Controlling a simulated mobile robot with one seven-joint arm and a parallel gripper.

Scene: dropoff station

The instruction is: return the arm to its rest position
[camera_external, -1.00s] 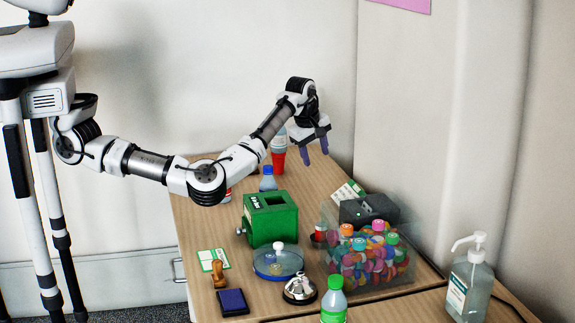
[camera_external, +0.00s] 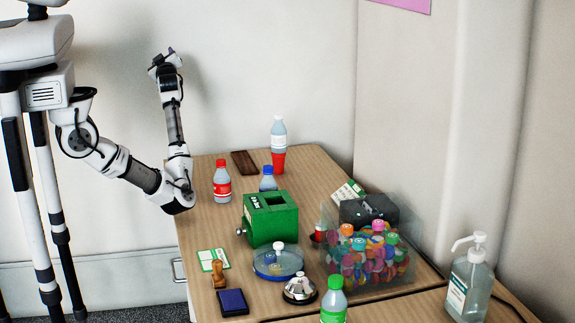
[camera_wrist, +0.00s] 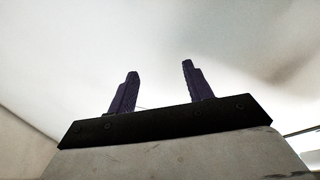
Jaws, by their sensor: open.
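My gripper (camera_wrist: 160,85) is open and empty in the wrist view, its two dark purple fingers apart against a pale wall or ceiling. In the external view my gripper (camera_external: 168,52) is small and high at the upper left, in front of the white wall. My forearm stands nearly upright, with the elbow low beside the table's left edge. The gripper is well above the table and clear of everything on it.
Open air surrounds the gripper.

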